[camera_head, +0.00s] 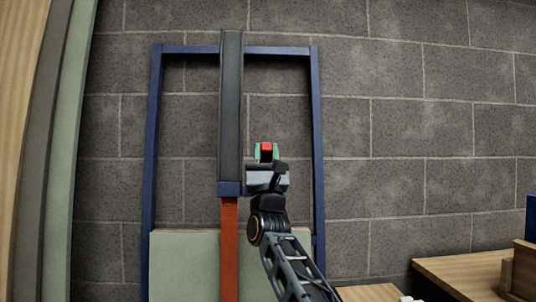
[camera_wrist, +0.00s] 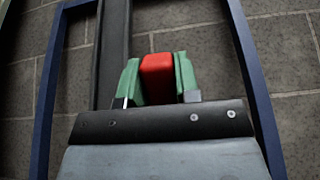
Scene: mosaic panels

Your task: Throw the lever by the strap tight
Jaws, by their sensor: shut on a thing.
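A red block (camera_head: 266,149), which looks like the lever's grip, is between the green fingertips of my gripper (camera_head: 266,153). In the wrist view the red block (camera_wrist: 157,78) fills the gap between the two green pads of my gripper (camera_wrist: 158,82), which is shut on it. What the block joins onto is hidden. A dark upright band (camera_head: 231,105) runs just left of my gripper. Below it, past a blue block (camera_head: 229,188), an orange-red upright band (camera_head: 229,250) continues down. I cannot tell which of these is the strap.
A blue frame (camera_head: 153,125) stands around the bands against a grey block wall (camera_head: 410,120). A pale green panel (camera_head: 185,265) fills its lower part. Pale green and wooden uprights (camera_head: 75,130) stand at the left. Wooden furniture (camera_head: 460,272) is at the lower right.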

